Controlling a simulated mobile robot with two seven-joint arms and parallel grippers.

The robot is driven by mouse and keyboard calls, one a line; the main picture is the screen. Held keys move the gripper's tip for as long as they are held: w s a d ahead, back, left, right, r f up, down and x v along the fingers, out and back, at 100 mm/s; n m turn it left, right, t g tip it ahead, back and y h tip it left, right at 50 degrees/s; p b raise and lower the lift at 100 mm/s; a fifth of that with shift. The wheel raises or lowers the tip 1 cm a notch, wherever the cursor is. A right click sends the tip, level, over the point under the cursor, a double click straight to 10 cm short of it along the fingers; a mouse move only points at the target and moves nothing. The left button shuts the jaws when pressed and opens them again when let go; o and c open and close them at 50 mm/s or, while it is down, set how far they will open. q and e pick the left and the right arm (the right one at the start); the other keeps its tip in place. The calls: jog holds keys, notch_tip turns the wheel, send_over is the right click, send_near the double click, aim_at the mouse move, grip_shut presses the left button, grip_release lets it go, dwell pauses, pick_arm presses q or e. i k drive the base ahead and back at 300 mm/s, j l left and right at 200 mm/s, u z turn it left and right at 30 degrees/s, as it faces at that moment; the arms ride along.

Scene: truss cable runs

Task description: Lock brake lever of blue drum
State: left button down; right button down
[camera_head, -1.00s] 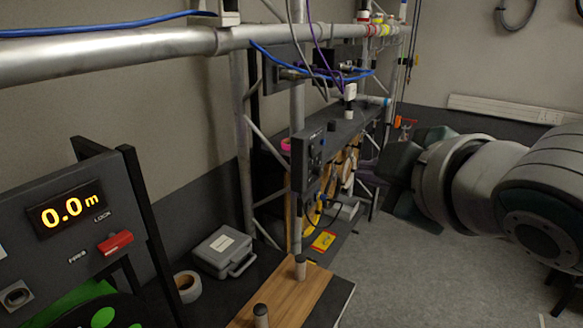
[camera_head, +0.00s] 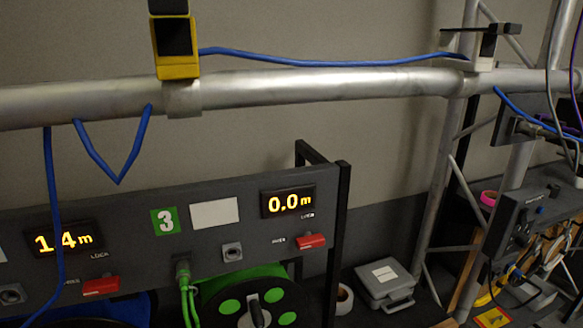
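The blue drum (camera_head: 128,308) shows only as a dark blue rim at the bottom left edge, under the dark reel panel. Its red brake lever (camera_head: 101,286) sits on the panel below an orange display (camera_head: 62,240) reading 1.4 m. The lever lies nearly level, with FREE printed to its left and LOCK above it; I cannot tell which setting it is in. A blue cable (camera_head: 54,190) hangs from above in front of this display. Neither of my grippers is in view.
The green drum (camera_head: 255,300) is beside it, with its own red lever (camera_head: 311,241) and a 0.0 m display (camera_head: 288,201). A silver truss tube (camera_head: 330,86) crosses above the panel. A grey case (camera_head: 385,283) and tape roll (camera_head: 344,298) lie to the right.

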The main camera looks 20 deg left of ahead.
aim_at(108, 283)
jog(key=u, duration=1.55)
jog(key=i+j+z, duration=0.1)
jog(key=j, duration=0.2)
jog(key=i+j+z, duration=0.25)
jog(key=j, duration=0.4)
jog(key=i+j+z, duration=0.1)
jog(key=j, duration=0.2)
jog(key=i, duration=0.05)
